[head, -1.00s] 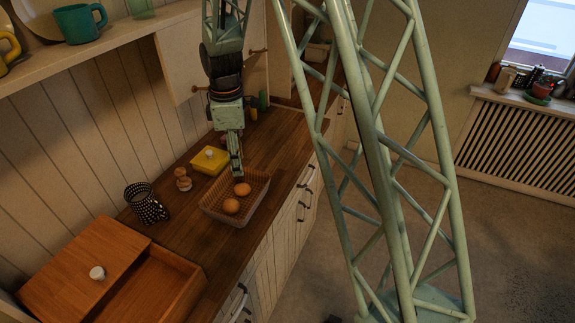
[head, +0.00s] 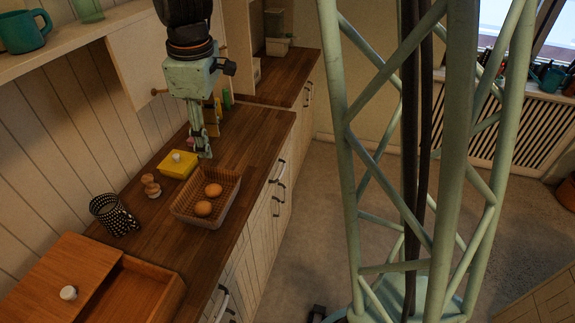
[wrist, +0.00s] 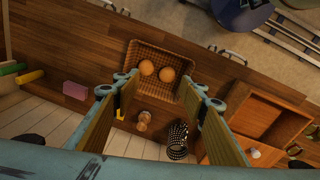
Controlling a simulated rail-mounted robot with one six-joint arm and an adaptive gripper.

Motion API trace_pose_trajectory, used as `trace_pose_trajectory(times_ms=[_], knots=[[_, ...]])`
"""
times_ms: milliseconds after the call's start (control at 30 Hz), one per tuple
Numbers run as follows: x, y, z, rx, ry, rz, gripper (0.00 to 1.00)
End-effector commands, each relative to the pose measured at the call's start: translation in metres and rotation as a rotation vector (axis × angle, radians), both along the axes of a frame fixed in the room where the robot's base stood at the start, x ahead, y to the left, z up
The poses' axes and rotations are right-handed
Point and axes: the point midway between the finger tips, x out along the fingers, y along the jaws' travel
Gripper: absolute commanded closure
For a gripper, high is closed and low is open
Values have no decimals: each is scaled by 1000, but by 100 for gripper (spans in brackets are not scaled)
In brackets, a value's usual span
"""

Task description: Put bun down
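Two round brown buns lie side by side in a woven basket (head: 208,221) on the wooden counter. The nearer bun (head: 203,208) and the farther bun (head: 213,190) both rest inside it. In the wrist view the buns (wrist: 146,67) and (wrist: 167,74) show in the basket (wrist: 148,45), between and beyond my fingers. My gripper (head: 202,148) is above the counter, behind the basket's far end in the head view. In the wrist view my gripper (wrist: 161,82) has its fingers wide apart with nothing between them, clear of the buns.
A yellow dish with a white knob (head: 178,165), a small wooden object (head: 151,186) and a black dotted mug (head: 113,214) stand left of the basket. A wooden box with an open drawer (head: 140,290) is nearest. A pink block (wrist: 75,88) lies on the counter.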

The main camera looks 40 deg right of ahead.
Motion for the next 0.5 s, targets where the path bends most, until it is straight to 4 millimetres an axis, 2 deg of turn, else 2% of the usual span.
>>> trace_pose_trajectory(times_ms=[100, 500], knots=[[-17, 0, 19, 6, -15, -46, 61], [-75, -2, 72, 29, -60, -206, 61]])
